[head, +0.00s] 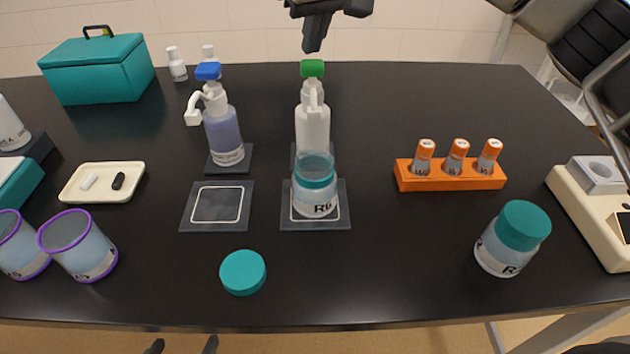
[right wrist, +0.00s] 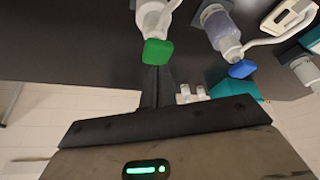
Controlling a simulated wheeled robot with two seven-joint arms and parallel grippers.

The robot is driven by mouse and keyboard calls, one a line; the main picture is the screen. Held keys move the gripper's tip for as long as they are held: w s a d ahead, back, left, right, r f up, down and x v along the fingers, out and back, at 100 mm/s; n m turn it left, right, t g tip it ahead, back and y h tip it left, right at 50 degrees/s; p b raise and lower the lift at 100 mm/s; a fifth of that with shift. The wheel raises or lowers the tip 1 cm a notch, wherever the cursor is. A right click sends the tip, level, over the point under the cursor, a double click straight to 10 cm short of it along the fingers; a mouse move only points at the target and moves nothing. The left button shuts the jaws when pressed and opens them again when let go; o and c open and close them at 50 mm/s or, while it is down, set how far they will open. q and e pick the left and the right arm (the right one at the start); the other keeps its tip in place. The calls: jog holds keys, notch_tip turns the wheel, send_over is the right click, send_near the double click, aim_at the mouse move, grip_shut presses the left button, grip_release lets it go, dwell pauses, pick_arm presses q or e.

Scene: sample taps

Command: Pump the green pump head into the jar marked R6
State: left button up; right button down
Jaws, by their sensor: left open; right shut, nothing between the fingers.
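The green pump head (head: 312,68) tops a white bottle (head: 312,128) at the back of the table; it also shows in the right wrist view (right wrist: 157,52). An open clear jar (head: 315,190) stands on a dark pad in front of it, below the spout. Its label starts with R; the second character is hard to read. My right gripper (head: 313,46) is shut and empty just above the green head, with a small gap in the head view; its fingertips show in the right wrist view (right wrist: 156,75). My left gripper (head: 182,345) is open at the bottom edge.
A blue-headed pump bottle (head: 222,130) stands left of the green one, with an empty pad (head: 217,206) before it. A loose teal lid (head: 243,272) lies in front. A lidded jar (head: 511,238) and an orange vial rack (head: 450,178) are to the right.

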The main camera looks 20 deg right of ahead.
jog(key=shift+f+b, duration=0.85)
jog(key=shift+f, duration=0.6)
jog(key=shift+r, duration=0.2)
jog(key=shift+r+p, duration=1.05)
jog(key=shift+p, duration=0.05)
jog(key=shift+r, duration=0.2)
jog(key=shift+r, duration=0.1)
